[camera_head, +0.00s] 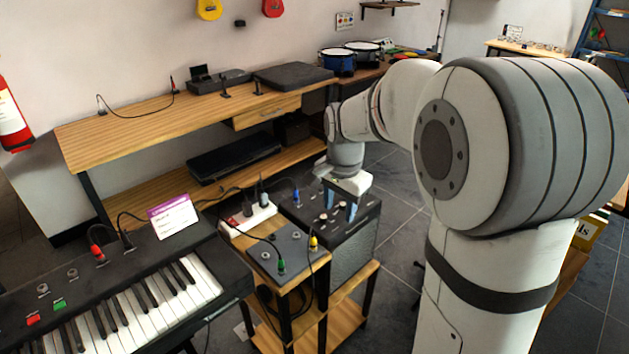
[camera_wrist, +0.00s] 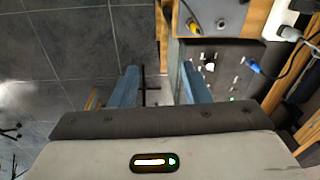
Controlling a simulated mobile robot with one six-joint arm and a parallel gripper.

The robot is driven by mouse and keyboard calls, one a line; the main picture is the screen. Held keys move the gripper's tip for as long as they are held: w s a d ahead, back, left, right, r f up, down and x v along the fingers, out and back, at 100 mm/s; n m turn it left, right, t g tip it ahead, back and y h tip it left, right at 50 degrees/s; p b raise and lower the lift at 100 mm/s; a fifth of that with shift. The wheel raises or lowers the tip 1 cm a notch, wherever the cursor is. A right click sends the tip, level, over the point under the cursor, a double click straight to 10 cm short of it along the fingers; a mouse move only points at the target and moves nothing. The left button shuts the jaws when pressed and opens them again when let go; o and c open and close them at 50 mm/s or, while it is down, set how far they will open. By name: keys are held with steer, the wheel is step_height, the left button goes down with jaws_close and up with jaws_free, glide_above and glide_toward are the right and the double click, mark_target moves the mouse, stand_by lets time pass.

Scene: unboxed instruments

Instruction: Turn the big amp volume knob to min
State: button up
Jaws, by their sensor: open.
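The black amp (camera_head: 352,232) stands on a wooden stand, with a control panel on top. In the wrist view the amp's panel (camera_wrist: 230,58) shows several small knobs or switches, a larger light-topped knob (camera_wrist: 209,67), a green light and a blue plug. I cannot read any setting marks. My gripper (camera_head: 341,206) is open and empty, pointing down over the amp's top. In the wrist view my gripper (camera_wrist: 158,74) has its right finger beside the panel and its left finger over the floor; the light-topped knob is right of both fingers, not between them.
A grey pedal box (camera_head: 288,254) with green and yellow plugs sits left of the amp. A white power strip (camera_head: 248,220) and cables lie behind it. A keyboard (camera_head: 130,300) stands at the left, a wooden desk (camera_head: 150,125) behind. Floor is clear right of the amp.

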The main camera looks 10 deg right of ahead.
steer(key=w+f+m+p, duration=0.2)
steer(key=w+f+m, duration=0.25)
steer(key=w, duration=0.65)
steer(key=m+g, duration=0.1)
steer(key=m, duration=0.4)
glide_toward(323, 216)
steer(key=shift+s+d+p, duration=0.1)
steer(key=shift+s+p, duration=0.05)
steer(key=shift+p, duration=0.3)
steer(key=shift+f+m, duration=0.25)
steer(key=shift+f, duration=0.15)
steer(key=shift+f+p, duration=0.45)
steer(key=shift+f, duration=3.4)
steer(key=shift+c, duration=0.2)
